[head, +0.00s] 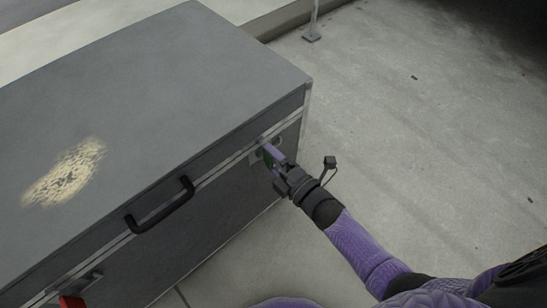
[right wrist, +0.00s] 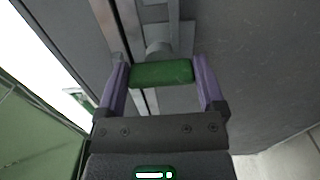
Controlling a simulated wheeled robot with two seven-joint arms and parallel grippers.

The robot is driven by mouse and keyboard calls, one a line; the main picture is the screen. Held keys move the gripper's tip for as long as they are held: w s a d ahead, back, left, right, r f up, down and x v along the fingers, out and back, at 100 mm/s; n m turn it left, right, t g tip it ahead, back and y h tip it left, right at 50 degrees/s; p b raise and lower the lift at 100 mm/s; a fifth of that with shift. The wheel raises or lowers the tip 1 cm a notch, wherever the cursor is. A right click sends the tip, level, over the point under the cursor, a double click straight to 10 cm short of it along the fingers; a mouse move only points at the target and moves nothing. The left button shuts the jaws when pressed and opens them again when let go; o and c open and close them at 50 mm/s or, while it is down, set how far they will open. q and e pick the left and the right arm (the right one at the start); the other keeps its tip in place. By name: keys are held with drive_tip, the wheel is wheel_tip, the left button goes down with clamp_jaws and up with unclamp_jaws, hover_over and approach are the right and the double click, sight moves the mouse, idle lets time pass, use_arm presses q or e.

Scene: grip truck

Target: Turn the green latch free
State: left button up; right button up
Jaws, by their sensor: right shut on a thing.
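The green latch (right wrist: 162,74) sits between the two purple fingers of my right gripper (right wrist: 160,82) in the right wrist view, with a finger at each end of it. Its round grey hub and metal plate (right wrist: 165,40) show behind it on the case front. In the head view my right gripper (head: 272,156) is at the right end of the front of a big grey case (head: 190,70), shut on the green latch (head: 268,160), which is mostly hidden by the fingers. My left gripper is not in view.
A black handle (head: 160,207) sticks out from the middle of the case front. A red latch (head: 72,301) shows at the bottom left edge. Bare concrete floor (head: 420,120) lies open to the right. A thin post (head: 312,30) stands behind the case.

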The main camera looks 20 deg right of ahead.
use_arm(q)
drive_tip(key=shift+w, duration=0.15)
use_arm(e)
drive_tip(key=shift+m, duration=0.3)
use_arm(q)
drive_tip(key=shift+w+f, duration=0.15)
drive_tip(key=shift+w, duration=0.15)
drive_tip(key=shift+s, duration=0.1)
use_arm(e)
drive_tip(key=o, duration=1)
drive_tip(key=shift+c, duration=0.2)
use_arm(q)
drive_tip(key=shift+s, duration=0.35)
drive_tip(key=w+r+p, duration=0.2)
drive_tip(key=p, duration=0.1)
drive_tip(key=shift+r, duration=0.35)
use_arm(e)
drive_tip(key=v, duration=1)
